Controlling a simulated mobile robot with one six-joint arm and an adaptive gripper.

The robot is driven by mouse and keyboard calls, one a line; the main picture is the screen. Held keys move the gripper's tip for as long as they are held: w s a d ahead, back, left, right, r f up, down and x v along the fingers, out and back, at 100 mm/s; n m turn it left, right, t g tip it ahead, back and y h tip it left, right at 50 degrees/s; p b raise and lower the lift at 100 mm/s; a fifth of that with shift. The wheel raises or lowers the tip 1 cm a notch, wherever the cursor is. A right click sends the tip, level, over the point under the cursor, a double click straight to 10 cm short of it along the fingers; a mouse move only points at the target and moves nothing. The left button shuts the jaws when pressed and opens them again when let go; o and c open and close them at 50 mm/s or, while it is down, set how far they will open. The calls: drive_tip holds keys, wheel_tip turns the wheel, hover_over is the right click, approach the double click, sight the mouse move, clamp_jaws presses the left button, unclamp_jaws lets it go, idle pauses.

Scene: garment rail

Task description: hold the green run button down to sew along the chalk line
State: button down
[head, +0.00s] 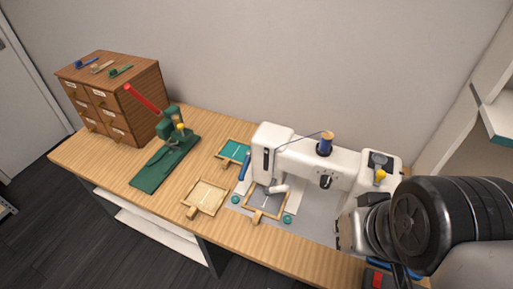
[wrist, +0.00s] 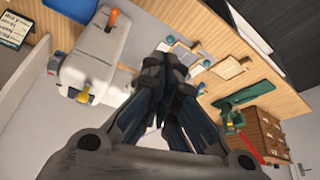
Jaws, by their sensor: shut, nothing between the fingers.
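The white sewing machine (head: 310,160) stands on the wooden table, with a blue thread spool (head: 326,143) on top. It also shows in the wrist view (wrist: 92,62). A wooden frame (head: 257,214) with grey cloth lies under the needle end; a pale line on the cloth is partly visible. A dark box with a red part (head: 376,279) sits at the bottom edge of the head view, partly cut off. I cannot make out a green run button. My gripper (wrist: 167,64) is shut and empty; in the head view it is near that box, mostly hidden by my arm.
A frame with teal cloth (head: 235,151) and one with beige cloth (head: 205,196) lie left of the machine. A green press (head: 165,165) with a red lever and a wooden drawer cabinet (head: 112,98) stand further left. A shelf (head: 492,110) is at right.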

idle(0.3)
wheel_tip(320, 180, up, 10)
drive_tip(key=p, duration=0.7)
drive_tip(key=shift+p, duration=0.4)
idle(1.1)
